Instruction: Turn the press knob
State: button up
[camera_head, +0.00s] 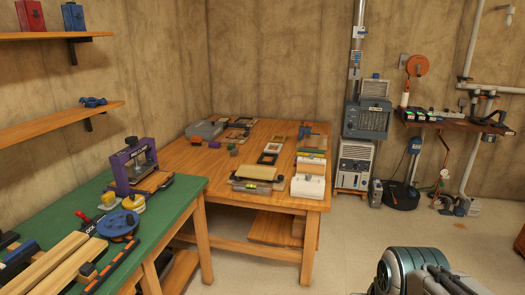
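A purple press (124,173) stands upright at the far end of a green-topped bench on the left. A small dark knob (131,141) sits on top of its frame. Part of my arm shows at the bottom right, well away from the press. My gripper's fingers are not in view.
The green bench (175,192) also holds a blue reel (118,225), a yellow round item (134,203), wooden strips and tools. A wooden table (250,135) with frames and blocks stands behind it. Shelves (60,115) hang above the bench. The floor (350,240) in front is clear.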

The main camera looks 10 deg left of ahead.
aim_at(131, 140)
jog(key=u, duration=0.05)
jog(key=i, duration=1.6)
jog(key=u, duration=0.65)
jog(key=i, duration=1.3)
jog(key=u, duration=1.8)
jog(key=i, duration=0.85)
jog(key=u, duration=0.75)
